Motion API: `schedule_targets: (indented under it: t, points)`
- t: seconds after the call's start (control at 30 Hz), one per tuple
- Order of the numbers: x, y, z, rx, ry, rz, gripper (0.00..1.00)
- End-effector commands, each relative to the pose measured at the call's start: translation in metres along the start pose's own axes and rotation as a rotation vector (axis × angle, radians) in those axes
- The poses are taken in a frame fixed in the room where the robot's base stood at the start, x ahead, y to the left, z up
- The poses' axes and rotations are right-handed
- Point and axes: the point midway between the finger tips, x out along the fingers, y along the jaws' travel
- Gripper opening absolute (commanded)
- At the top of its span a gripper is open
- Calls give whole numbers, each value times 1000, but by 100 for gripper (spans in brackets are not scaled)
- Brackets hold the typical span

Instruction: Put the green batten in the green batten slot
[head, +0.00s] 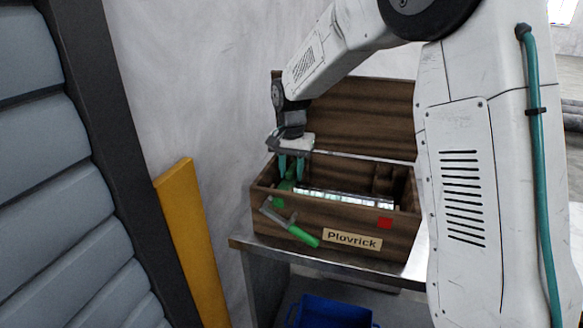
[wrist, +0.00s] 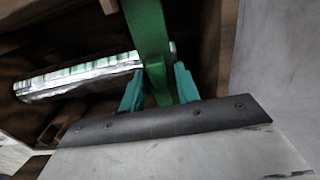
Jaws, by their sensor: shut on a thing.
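My gripper (head: 293,178) is inside the left end of the open wooden box (head: 395,248), pointing down. Its teal fingers are shut on the green batten (head: 286,186). In the wrist view, the green batten (wrist: 150,40) passes between the two fingers (wrist: 157,88) and runs up out of the picture. I cannot make out the green batten slot itself; the gripper and the front wall hide much of the left end.
A shiny silver strip (head: 345,198) lies along the box; it also shows in the wrist view (wrist: 80,76). A green-handled tool (head: 303,236) is at the box's front. The box stands on a metal table (head: 300,255) against a wall. A blue bin (head: 330,313) is below; a yellow post (head: 190,240) stands left.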

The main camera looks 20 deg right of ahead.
Motion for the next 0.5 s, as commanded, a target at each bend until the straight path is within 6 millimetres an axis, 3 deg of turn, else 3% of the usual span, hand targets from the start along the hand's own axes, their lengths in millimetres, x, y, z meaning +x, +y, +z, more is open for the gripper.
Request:
schedule_targets:
  t: [0.33, 0.37, 0.4, 0.43, 0.5]
  points:
    - [8, 0, 0, 0, 0, 0, 9]
    - [8, 0, 0, 0, 0, 0, 38]
    - [8, 0, 0, 0, 1, -1, 49]
    - [8, 0, 0, 0, 1, 0, 57]
    - [8, 0, 0, 0, 1, 0, 57]
